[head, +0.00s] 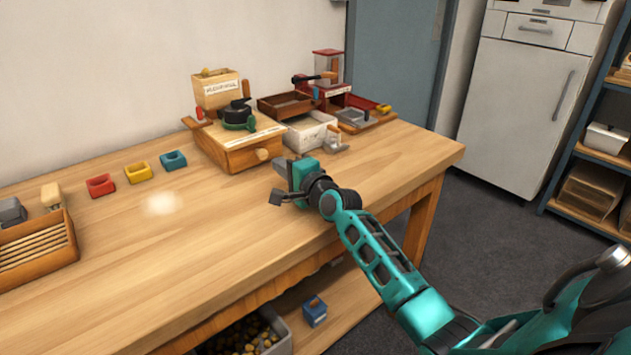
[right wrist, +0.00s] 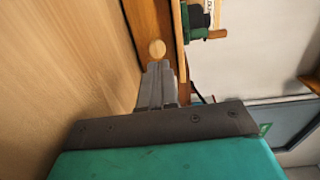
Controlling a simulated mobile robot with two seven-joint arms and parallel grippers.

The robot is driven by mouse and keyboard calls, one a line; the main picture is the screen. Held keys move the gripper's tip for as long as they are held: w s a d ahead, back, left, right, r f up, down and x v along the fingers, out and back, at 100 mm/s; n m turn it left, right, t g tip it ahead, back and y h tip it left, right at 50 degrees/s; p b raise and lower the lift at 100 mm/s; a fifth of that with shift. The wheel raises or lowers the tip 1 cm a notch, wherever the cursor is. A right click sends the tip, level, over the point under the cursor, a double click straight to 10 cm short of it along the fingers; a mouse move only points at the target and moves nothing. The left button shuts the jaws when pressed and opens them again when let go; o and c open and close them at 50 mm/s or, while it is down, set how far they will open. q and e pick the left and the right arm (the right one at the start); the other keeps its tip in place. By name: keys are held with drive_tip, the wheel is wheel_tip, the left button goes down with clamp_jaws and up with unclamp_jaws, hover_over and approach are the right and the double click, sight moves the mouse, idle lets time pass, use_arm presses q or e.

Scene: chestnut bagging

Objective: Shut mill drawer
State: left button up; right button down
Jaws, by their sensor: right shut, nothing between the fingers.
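The mill (head: 240,136) is a wooden box with a dark and green grinding part on top, towards the back of the table. Its drawer front has a round wooden knob (head: 262,154). The drawer looks close to the box, but I cannot tell if it is fully flush. My right gripper (head: 279,164) is shut and empty, just right of the knob. In the right wrist view the shut fingers (right wrist: 161,72) point at the knob (right wrist: 157,48), their tips very near it; I cannot tell if they touch. My left gripper is not in view.
Right of the mill stand a white box (head: 308,135), a brown tray (head: 284,104) and a red machine (head: 328,72). Red, yellow and blue cups (head: 174,160) lie to the left, with a slatted wooden crate (head: 38,252) beyond. The table's front middle is clear.

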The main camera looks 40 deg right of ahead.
drive_tip(key=s, duration=0.4)
drive_tip(key=s+p, duration=0.1)
drive_tip(key=s, duration=0.3)
drive_tip(key=shift+d+r, duration=0.1)
drive_tip(key=shift+d, duration=0.1)
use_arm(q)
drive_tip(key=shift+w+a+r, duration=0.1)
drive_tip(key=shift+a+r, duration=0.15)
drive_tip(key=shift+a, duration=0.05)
use_arm(e)
drive_tip(key=shift+s, duration=0.2)
